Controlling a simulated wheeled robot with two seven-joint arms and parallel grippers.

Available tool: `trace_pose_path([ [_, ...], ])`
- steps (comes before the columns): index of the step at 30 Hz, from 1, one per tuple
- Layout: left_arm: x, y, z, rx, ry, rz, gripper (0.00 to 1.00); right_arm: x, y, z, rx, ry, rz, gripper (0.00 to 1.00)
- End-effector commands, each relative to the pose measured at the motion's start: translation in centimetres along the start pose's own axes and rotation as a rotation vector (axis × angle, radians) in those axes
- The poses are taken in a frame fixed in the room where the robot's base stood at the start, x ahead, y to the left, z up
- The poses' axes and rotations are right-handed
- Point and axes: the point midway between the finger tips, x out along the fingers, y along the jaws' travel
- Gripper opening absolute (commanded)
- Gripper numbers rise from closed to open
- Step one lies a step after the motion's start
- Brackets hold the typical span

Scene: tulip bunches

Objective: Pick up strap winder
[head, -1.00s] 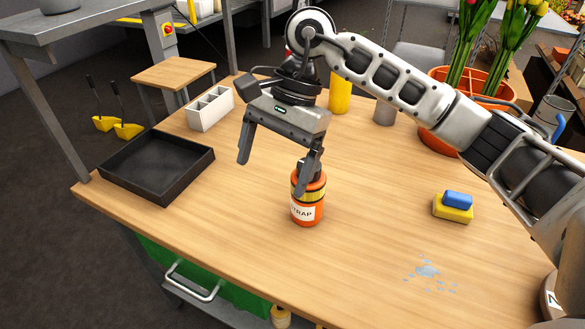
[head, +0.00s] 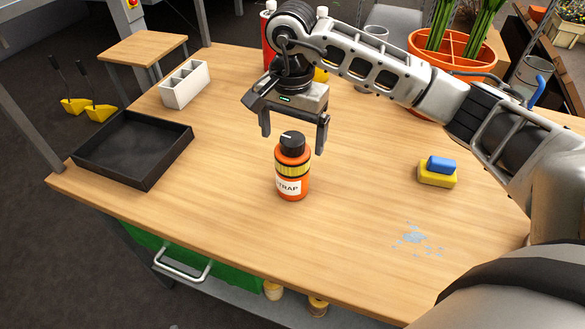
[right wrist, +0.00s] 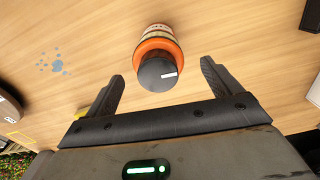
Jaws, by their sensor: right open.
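The strap winder (head: 292,172) is an orange bottle-shaped object with a black knob on top, a yellow band and a white label reading "TRAP". It stands upright on the wooden table. My right gripper (head: 293,144) is open and empty, just behind and above it in the head view, with its fingers to either side of the knob. In the right wrist view the winder (right wrist: 157,55) is beyond the two open fingertips (right wrist: 162,72), roughly centred between them, and its black knob faces the camera. My left gripper is not in view.
A black tray (head: 183,128) lies at the left table edge, with a white divided holder (head: 186,84) behind it. A yellow and blue sponge (head: 437,178) and a wet patch (head: 414,237) are at the right. An orange pot (head: 464,50) stands at the back right.

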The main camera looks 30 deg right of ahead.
Motion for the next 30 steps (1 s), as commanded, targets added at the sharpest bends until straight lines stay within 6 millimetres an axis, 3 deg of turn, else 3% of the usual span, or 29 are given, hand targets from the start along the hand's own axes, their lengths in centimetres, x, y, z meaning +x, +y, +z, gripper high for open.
trace_pose_path([
  [9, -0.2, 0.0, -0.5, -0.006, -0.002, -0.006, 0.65, 4.3, 0.2, 0.2, 0.000, -0.004, 0.002, 0.90],
  [18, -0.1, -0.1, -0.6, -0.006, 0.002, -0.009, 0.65, 4.9, 0.2, 0.2, 0.000, -0.001, 0.000, 0.90],
  [27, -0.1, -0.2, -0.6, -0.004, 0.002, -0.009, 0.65, 4.8, 0.2, 0.2, 0.000, 0.000, -0.001, 0.14],
  [30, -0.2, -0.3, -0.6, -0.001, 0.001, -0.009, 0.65, 4.8, 0.2, 0.2, 0.000, 0.000, -0.001, 0.14],
])
